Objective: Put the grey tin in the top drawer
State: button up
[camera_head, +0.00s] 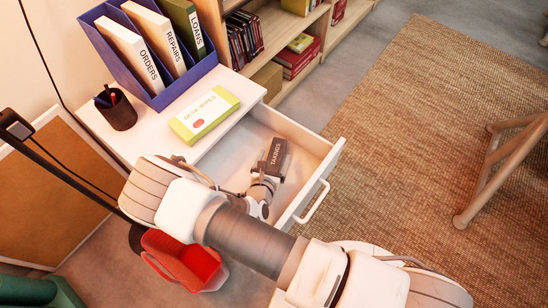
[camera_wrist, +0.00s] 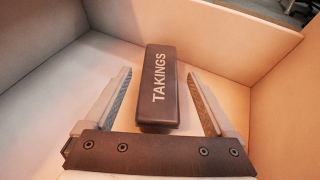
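The grey tin (camera_head: 274,157), a dark box lettered TAKINGS, lies inside the open top drawer (camera_head: 327,169) of the white cabinet. In the wrist view the tin (camera_wrist: 158,88) rests on the drawer floor (camera_wrist: 90,75), its near end between my fingertips but with a gap on each side. My gripper (camera_wrist: 160,92) is open and low inside the drawer. In the head view my gripper (camera_head: 268,180) is just in front of the tin, partly hidden by my arm.
On the cabinet top (camera_head: 150,130) are a blue file holder (camera_head: 108,38) with binders, a dark pen cup (camera_head: 117,112) and a yellow-green wipes pack (camera_head: 204,114). A red bin (camera_head: 185,262) stands on the floor. A bookshelf (camera_head: 268,35) is behind; a wooden stand (camera_head: 490,175) is at right.

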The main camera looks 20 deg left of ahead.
jog(key=shift+r, duration=0.25)
jog(key=p+v, duration=0.3)
jog(key=v, duration=0.9)
jog(key=shift+f+p, duration=0.1)
jog(key=shift+p, duration=0.2)
